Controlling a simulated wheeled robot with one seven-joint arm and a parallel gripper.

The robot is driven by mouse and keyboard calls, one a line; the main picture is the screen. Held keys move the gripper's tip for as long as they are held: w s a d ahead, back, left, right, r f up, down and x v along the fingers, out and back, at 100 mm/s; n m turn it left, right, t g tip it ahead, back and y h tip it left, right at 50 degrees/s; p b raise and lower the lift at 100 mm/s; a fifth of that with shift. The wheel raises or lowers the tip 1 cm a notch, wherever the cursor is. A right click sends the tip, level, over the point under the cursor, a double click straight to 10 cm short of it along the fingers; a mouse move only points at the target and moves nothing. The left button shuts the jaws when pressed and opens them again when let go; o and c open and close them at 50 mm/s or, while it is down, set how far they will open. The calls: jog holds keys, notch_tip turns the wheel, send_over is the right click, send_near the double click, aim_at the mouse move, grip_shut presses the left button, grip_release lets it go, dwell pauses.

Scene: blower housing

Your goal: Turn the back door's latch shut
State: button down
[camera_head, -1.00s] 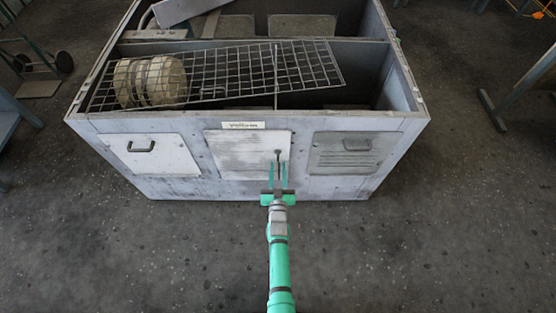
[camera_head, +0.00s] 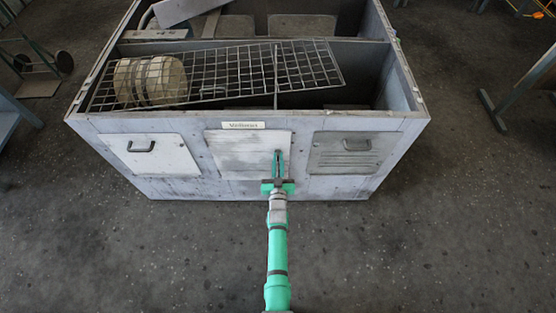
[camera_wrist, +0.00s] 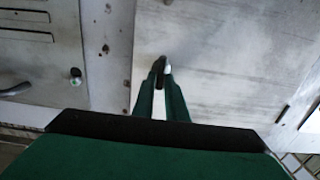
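The door (camera_head: 235,152) is the pale middle panel in the facing wall of the grey housing, under a small label. It looks flush with the wall. My gripper (camera_head: 277,155) reaches its right side, with both fingers pinched together.
A left panel (camera_head: 150,155) and a louvered right panel (camera_head: 343,155) with handles flank the door. The open housing top (camera_head: 425,115) carries a wire grid (camera_head: 225,75) and a round ribbed part (camera_head: 150,82). The floor (camera_head: 400,250) in front is clear.

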jog(key=shift+m, duration=0.4)
jog(key=m, duration=0.5)
jog(key=d+m, duration=0.1)
jog(key=m, duration=0.5)
jog(key=f+m, duration=0.1)
jog(key=m, duration=0.5)
jog(key=shift+d+f, duration=0.1)
jog(key=shift+d, duration=0.1)
dwell(0.4)
jog(key=c, duration=1.8)
grip_release()
jog(key=shift+c, duration=0.2)
